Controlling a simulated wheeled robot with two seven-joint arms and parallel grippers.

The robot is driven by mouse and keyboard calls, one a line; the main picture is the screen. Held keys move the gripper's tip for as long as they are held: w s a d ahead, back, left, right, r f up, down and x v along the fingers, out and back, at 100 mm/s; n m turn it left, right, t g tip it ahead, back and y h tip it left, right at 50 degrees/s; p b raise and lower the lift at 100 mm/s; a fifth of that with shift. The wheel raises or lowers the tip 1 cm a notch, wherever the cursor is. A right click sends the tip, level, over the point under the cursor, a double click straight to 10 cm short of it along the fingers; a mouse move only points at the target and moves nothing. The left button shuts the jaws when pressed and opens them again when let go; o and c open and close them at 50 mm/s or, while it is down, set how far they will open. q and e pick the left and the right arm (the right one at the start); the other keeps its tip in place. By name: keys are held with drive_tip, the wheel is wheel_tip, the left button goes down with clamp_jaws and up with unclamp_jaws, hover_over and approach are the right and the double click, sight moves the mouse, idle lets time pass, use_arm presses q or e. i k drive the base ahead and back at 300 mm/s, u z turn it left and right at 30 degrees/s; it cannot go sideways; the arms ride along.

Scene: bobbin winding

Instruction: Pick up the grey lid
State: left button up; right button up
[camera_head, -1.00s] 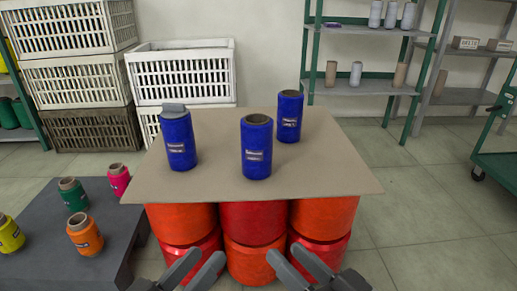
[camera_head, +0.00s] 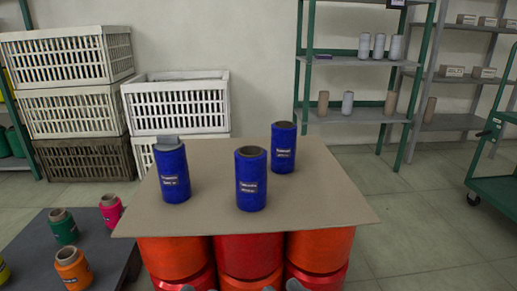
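The grey lid (camera_head: 168,140) sits on top of the left blue bobbin (camera_head: 173,177), which stands upright on a brown board. Two more blue bobbins stand on the board with open tops: one at the front middle (camera_head: 251,184) and one behind it to the right (camera_head: 283,152). Only small grey tips of my grippers show at the bottom edge, my left one (camera_head: 228,289) and my right one (camera_head: 293,285). They are below the board's front edge, well away from the lid. Whether they are open or shut is hidden.
The board (camera_head: 330,207) rests on red and orange drums (camera_head: 248,255). A dark low platform (camera_head: 108,262) with coloured bobbins is at the left. White crates (camera_head: 180,95) and shelves (camera_head: 350,115) stand behind, and a green cart (camera_head: 500,175) is at the right. The board's front and right parts are clear.

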sight(165, 142)
drive_tip(key=z, duration=0.05)
drive_tip(key=k, duration=0.45)
drive_tip(key=u, duration=1)
drive_tip(key=i, duration=1.25)
drive_tip(key=u, duration=0.1)
